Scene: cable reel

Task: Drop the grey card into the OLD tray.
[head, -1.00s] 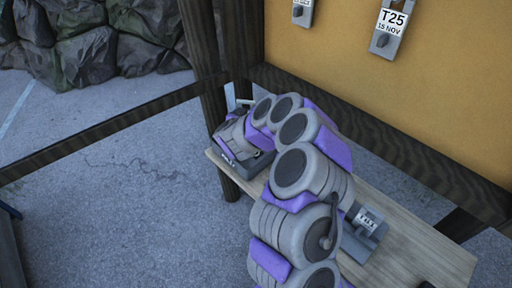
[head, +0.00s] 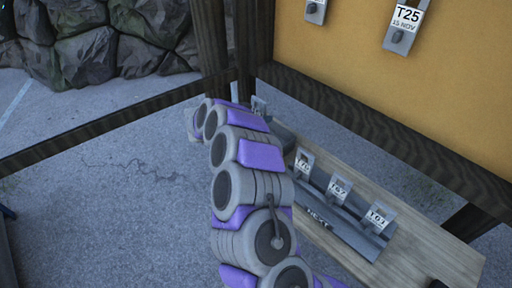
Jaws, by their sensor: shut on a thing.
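My arm (head: 250,190) rises from the bottom and bends away to the upper left. Its far end shows near the dark post, but my gripper's fingers are hidden behind the arm links. I cannot see the grey card in it. A grey tray (head: 284,132) at the bench's far end is mostly covered by my arm, and its label is hidden, so I cannot read whether it is the OLD tray. A small grey card (head: 260,106) stands at that far end.
A grey tray labelled NEXT (head: 318,217) holds several upright labelled cards, one reading T01 (head: 377,217). A yellow board (head: 340,60) bears a T25 tag (head: 404,22). Dark wooden posts and rails (head: 215,40) frame the bench.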

